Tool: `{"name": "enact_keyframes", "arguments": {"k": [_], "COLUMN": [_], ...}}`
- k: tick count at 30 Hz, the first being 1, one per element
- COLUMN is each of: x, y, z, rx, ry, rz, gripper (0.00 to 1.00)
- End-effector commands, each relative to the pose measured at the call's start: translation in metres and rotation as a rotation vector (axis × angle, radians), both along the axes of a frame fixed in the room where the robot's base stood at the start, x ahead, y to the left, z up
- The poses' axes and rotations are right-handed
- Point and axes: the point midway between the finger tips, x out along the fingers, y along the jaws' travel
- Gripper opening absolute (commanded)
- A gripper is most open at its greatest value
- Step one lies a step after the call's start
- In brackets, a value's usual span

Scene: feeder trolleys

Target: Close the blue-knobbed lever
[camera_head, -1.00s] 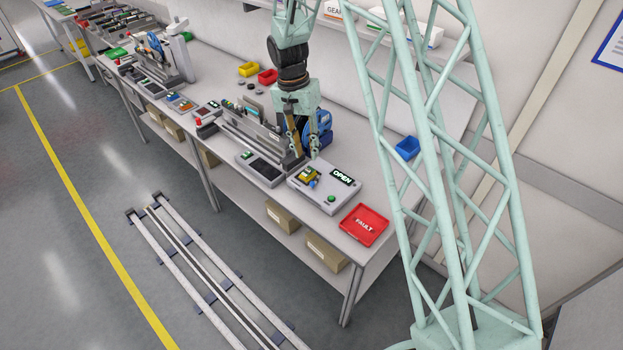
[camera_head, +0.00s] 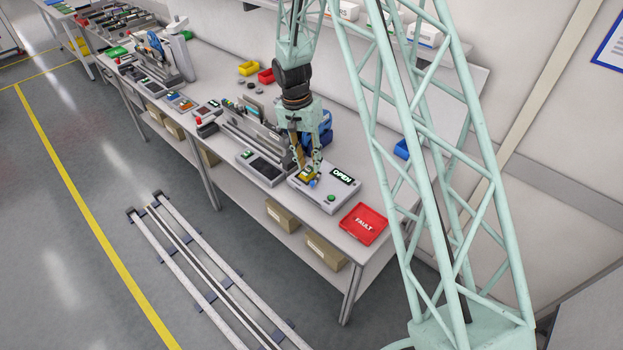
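The blue-knobbed lever (camera_head: 312,183) shows as a small blue knob on a grey box (camera_head: 330,201) at the front of the bench. The box also has a yellow part (camera_head: 306,175), a green button (camera_head: 331,197) and a display (camera_head: 342,175) reading OPEN. My gripper (camera_head: 308,172) points down over the box, its fingertips just behind the blue knob and close to the yellow part. The fingers look parted, with no object visible between them. I cannot tell whether a fingertip touches the knob.
A red FAULT tray (camera_head: 364,224) lies to the right of the box. A grey feeder unit (camera_head: 255,135) stands close on the left, with a blue reel (camera_head: 319,137) behind my gripper. A blue bin (camera_head: 402,149) is at the back right, partly behind my lattice structure.

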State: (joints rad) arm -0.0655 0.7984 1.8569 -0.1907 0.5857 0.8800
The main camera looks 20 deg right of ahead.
Motion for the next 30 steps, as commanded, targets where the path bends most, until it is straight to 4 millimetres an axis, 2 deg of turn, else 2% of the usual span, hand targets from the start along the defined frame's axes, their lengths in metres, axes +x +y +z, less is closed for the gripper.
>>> {"name": "enact_keyframes", "arguments": {"k": [18,30], "x": [-0.006,-0.007], "y": [-0.007,-0.009], "z": [-0.06,-0.079], "rx": [0.0,0.001], "ry": [0.002,0.001], "rz": [0.0,0.0], "gripper": [0.25,0.25]}}
